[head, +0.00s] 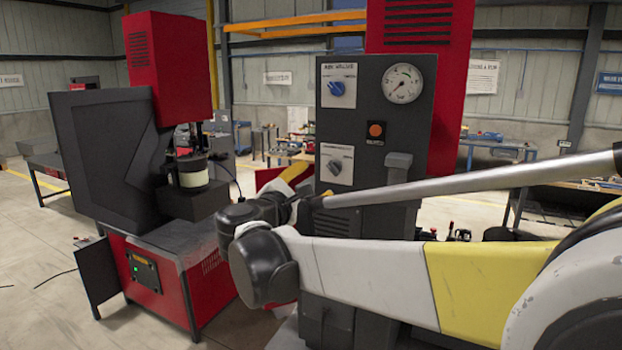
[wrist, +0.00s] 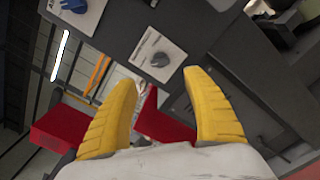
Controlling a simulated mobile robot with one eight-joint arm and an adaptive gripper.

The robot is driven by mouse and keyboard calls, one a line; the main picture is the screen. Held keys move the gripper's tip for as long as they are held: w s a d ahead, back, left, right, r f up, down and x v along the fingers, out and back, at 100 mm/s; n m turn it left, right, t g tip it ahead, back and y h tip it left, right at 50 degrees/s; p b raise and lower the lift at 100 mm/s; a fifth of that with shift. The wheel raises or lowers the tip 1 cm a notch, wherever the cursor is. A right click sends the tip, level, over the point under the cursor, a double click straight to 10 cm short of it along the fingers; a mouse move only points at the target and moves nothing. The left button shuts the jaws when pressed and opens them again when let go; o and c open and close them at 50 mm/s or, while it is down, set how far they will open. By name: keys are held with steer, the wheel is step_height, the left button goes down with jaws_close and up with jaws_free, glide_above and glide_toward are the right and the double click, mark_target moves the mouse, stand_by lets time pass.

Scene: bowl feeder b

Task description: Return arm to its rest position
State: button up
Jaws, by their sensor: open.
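My arm reaches in from the right of the head view, in white and yellow, and ends near the front of a grey control cabinet (head: 355,203). In the wrist view my gripper (wrist: 165,80) shows two yellow fingers spread wide apart, with nothing between them. The grey cabinet face (wrist: 125,15) with its knobs lies beyond the fingers and looks tilted in that view. In the head view the gripper is mostly hidden behind my dark wrist joints.
The cabinet has a blue knob (head: 337,88), a grey knob (head: 335,166), an orange button (head: 376,130) and a round gauge (head: 403,83). A red and black machine (head: 165,60) stands at left. Workbenches (head: 500,147) stand behind. Open floor (head: 35,240) lies at far left.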

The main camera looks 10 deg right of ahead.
steer(key=shift+s+a, duration=0.1)
steer(key=shift+s, duration=0.05)
steer(key=s+d+f+m+g+y+b, duration=0.1)
steer(key=s+d+f+m+g+b, duration=0.15)
steer(key=s+d+f+b, duration=0.4)
steer(key=s+d+f+m+g+y+b, duration=0.1)
steer(key=s+f+m+y+b, duration=0.2)
steer(key=f, duration=0.7)
steer(key=s+d+f+m+g+b, duration=0.2)
steer(key=s+d+f+m+b, duration=0.3)
steer(key=f, duration=0.4)
steer(key=s+a+f+m+y+b, duration=0.2)
steer(key=s+f+m+b, duration=0.1)
steer(key=s+f, duration=0.3)
steer(key=s+a+f+m+g+y+b, duration=0.1)
steer(key=s+f+m+y+b, duration=0.1)
steer(key=f, duration=0.8)
steer(key=s+a+f+m+g+y+b, duration=0.1)
steer(key=s+a+f+m+y+b, duration=0.1)
steer(key=s+f+m+b, duration=0.2)
steer(key=s+f+b, duration=0.2)
steer(key=s+f, duration=0.2)
steer(key=s, duration=0.1)
steer(key=shift+s+a+f+y, duration=0.25)
steer(key=shift+s+a+y, duration=0.05)
steer(key=shift+m, duration=0.25)
